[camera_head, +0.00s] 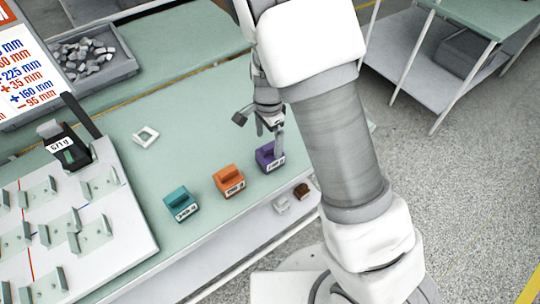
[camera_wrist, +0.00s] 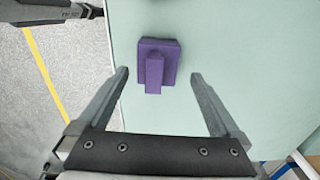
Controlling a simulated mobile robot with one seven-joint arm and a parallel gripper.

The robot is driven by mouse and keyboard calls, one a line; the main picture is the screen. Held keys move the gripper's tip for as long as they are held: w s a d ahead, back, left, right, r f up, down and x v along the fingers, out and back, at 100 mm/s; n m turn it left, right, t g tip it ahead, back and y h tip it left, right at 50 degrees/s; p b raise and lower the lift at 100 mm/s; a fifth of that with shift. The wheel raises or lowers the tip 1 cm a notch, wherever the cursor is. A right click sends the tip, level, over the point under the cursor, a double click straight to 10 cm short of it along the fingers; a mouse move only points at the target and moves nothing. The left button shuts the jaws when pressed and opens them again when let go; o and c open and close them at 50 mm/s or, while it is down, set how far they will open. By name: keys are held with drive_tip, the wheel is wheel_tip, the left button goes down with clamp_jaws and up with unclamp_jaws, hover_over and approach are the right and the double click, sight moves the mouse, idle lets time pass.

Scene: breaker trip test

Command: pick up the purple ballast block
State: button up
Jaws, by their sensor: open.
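The purple ballast block (camera_head: 267,158) stands upright on the green table top, at the right end of a row of blocks. It also shows in the wrist view (camera_wrist: 157,64), from above, with a raised ridge on its base. My gripper (camera_wrist: 158,75) is open, its two fingers apart with the block between and slightly beyond the fingertips in the picture. Nothing is held. In the head view my gripper (camera_head: 274,125) is just above and behind the block, partly hidden by my arm. Whether a finger touches the block cannot be told.
An orange block (camera_head: 229,182) and a teal block (camera_head: 181,205) stand left of the purple one. A white square ring (camera_head: 146,136) lies behind them. The table's front edge is close to the blocks.

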sight(270, 153)
drive_tip(key=shift+s+d+f, duration=0.1)
drive_tip(key=shift+f, duration=1.45)
drive_tip(key=shift+d+f, duration=0.1)
drive_tip(key=shift+f, duration=1.45)
drive_tip(key=shift+c, duration=0.2)
drive_tip(key=c, duration=1.4)
drive_tip(key=shift+c, duration=0.6)
drive_tip(key=shift+r, duration=0.15)
